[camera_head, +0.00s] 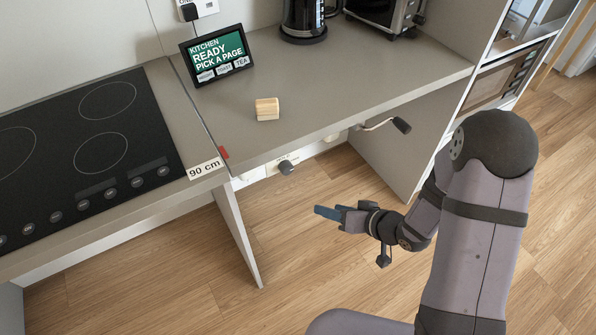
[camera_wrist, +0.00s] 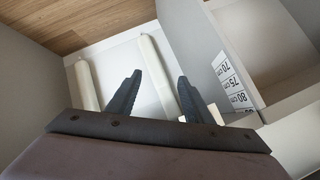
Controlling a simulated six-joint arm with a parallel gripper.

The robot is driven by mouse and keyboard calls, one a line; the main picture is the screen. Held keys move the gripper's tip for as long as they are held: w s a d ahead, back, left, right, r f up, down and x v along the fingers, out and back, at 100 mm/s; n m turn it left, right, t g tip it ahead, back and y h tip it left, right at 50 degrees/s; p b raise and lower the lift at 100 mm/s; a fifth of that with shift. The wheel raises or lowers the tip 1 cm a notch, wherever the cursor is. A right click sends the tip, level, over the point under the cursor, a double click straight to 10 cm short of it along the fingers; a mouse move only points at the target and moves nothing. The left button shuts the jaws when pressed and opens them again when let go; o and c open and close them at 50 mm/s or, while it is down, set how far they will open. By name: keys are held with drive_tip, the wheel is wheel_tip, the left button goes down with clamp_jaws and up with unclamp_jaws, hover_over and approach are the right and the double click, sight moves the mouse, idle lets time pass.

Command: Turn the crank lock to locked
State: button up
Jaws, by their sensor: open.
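The dark lock knob (camera_head: 286,168) sits on a white plate under the counter's front edge; its small lettering is too fine to read. To its right, a crank (camera_head: 376,126) with a bent metal rod and dark grip sticks out from under the same edge. My gripper (camera_head: 318,212) points left in the head view, below and right of the lock knob and apart from it. In the wrist view my gripper (camera_wrist: 160,82) has its two dark fingers spread, with nothing held between them. Neither the lock knob nor the crank can be made out in the wrist view.
A hob (camera_head: 85,150) is at left. A height scale (camera_wrist: 233,82) shows in the wrist view. Floor below is clear.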

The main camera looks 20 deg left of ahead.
sight(290, 170)
drive_tip(key=a+r+m+t+y, duration=0.1)
drive_tip(key=a+r+m+y, duration=0.2)
drive_tip(key=r, duration=0.7)
drive_tip(key=shift+w+a+y, duration=0.15)
drive_tip(key=shift+a+y, duration=0.95)
drive_tip(key=shift+a, duration=0.05)
drive_tip(key=shift+p+x, duration=0.4)
drive_tip(key=shift+x, duration=3.25)
drive_tip(key=c, duration=1.1)
